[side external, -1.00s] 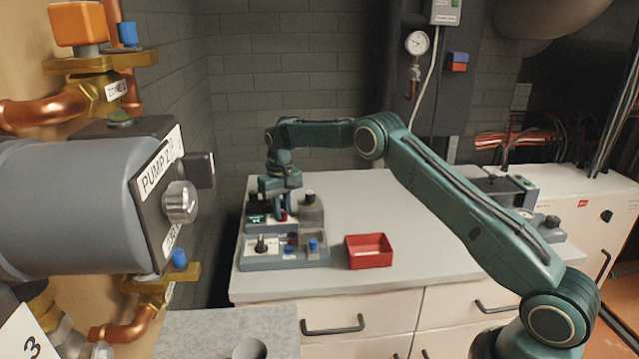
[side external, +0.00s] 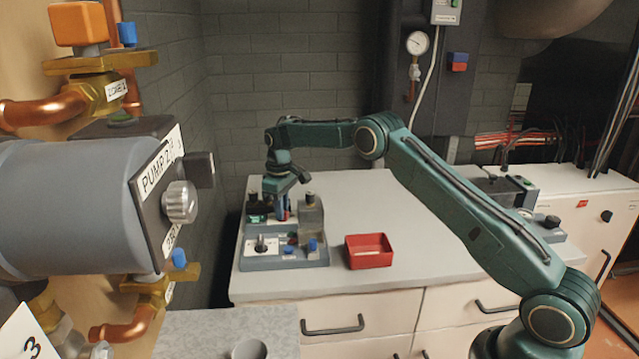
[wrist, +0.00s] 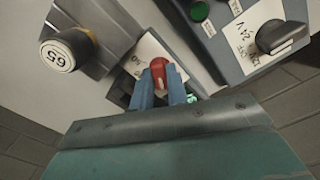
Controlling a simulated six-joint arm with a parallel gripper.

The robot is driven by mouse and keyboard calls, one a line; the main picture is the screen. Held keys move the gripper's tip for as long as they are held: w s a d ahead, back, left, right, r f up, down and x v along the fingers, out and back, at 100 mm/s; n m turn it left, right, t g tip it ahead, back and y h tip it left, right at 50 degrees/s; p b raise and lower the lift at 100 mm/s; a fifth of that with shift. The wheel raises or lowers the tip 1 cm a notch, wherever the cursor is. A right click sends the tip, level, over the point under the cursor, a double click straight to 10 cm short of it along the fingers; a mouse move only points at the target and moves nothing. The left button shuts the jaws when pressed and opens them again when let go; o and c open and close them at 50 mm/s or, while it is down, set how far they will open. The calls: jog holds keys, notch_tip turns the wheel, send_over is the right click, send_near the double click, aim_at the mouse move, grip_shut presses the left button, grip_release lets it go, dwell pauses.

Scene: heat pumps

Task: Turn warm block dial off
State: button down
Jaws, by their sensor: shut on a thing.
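In the wrist view, my gripper (wrist: 161,90) has its two blue fingers closed on either side of a small red dial (wrist: 158,70). The dial sits on a white label plate (wrist: 150,48) whose writing is mostly hidden, so I cannot read its setting. A grey block (wrist: 88,15) with a black knob (wrist: 65,48) capped "65" stands to the left. In the side view, my gripper (side external: 283,215) points down among the bench units, left of the grey block (side external: 312,220). The red dial is mostly hidden there by the fingers.
A supply unit with a black knob (wrist: 280,37) marked OFF and 24 V is at the right of the wrist view, beside a green button (wrist: 200,11). In the side view, a red tray (side external: 369,262) stands on the bench.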

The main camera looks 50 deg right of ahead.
jog(key=shift+r, duration=0.15)
jog(key=c, duration=1.4)
grip_release()
jog(key=shift+r, duration=6.85)
